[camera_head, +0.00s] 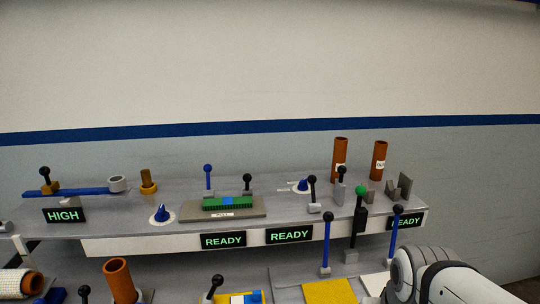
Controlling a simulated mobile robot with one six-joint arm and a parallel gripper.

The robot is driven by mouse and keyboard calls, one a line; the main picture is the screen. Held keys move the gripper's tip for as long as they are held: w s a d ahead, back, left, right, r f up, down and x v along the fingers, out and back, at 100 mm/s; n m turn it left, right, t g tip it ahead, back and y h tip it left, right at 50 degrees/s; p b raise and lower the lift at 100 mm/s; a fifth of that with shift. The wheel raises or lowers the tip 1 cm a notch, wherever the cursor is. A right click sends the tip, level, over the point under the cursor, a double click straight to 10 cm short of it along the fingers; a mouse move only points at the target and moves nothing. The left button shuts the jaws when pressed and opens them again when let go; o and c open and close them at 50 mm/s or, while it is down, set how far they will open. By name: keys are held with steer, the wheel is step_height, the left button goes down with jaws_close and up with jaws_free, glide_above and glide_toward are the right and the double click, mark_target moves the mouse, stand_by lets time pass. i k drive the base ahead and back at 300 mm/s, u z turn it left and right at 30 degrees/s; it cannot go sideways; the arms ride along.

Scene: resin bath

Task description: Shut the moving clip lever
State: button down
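Several levers show in the head view, and I cannot tell which is the moving clip lever. A blue-knobbed lever (208,178) and a black-knobbed lever (247,184) stand upright behind a green block (228,204) on a grey plate (180,215). A black-knobbed lever (45,178) stands at the blue bar on the left. A green-knobbed black lever (360,213) stands upright on the right. Blue levers with black knobs stand near the front (326,244) and at the right (394,232). A white arm link of mine is at the lower right; my gripper is out of the picture.
Signs read HIGH (63,215) and READY (289,235). Orange-brown cylinders stand at the back right (378,162) and front left (119,281). A yellow pad (329,292) lies on the lower front surface. The wall behind is bare.

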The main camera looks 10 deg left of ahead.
mark_target(208, 168)
steer(key=z, duration=0.85)
steer(key=k, duration=1.3)
steer(key=u, duration=1.3)
steer(key=i, duration=1.05)
steer(key=u, duration=0.05)
